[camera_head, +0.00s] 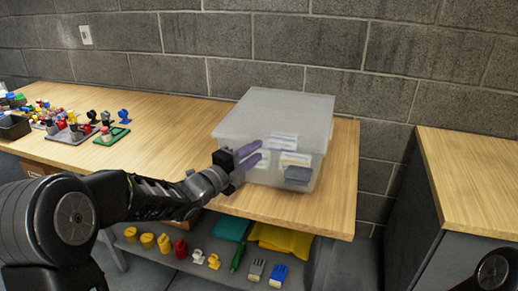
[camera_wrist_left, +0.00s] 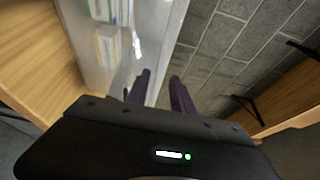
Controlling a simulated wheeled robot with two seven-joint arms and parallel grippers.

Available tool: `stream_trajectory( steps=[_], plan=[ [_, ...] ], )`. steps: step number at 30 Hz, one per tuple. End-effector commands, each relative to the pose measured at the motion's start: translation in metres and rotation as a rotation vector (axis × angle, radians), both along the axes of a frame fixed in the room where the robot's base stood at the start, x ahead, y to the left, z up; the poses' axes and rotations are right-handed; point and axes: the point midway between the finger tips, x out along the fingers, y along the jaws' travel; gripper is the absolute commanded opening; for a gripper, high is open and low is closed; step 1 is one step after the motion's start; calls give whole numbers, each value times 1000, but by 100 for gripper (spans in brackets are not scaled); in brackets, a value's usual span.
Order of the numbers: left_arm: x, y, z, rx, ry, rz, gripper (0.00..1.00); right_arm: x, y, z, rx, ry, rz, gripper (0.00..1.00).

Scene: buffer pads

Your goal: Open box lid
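A translucent plastic box (camera_head: 232,150) stands on the wooden table near its right end, and its pale lid (camera_head: 275,108) lies flat on top, looking closed. Through the front wall I see white labelled packs and a dark blue item. My left gripper (camera_head: 260,152) is in front of the box's front left side, its two purple fingers apart and nothing between them. In the left wrist view the fingers (camera_wrist_left: 159,75) are separated, close to the box (camera_wrist_left: 98,72); I cannot tell whether they touch it. My right gripper is out of view.
Green and grey trays (camera_head: 112,136) with small coloured parts stand on the table's left side. A lower shelf holds yellow cylinders (camera_head: 147,240), blocks and a yellow folder (camera_head: 282,240). A second wooden cabinet (camera_head: 475,175) stands right, across a gap. A block wall is behind.

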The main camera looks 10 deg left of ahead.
Motion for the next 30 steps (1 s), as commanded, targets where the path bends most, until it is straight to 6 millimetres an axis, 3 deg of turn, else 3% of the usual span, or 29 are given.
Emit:
stream_trajectory(
  steps=[6,14,25,30],
  plan=[
    [19,-9,1,1,0,-1,28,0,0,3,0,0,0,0],
    [20,-10,1,0,-1,0,28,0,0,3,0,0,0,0],
    [20,-9,0,0,-1,0,0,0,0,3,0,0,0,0],
    [20,-9,0,0,-1,0,0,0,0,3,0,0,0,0]
  ],
)
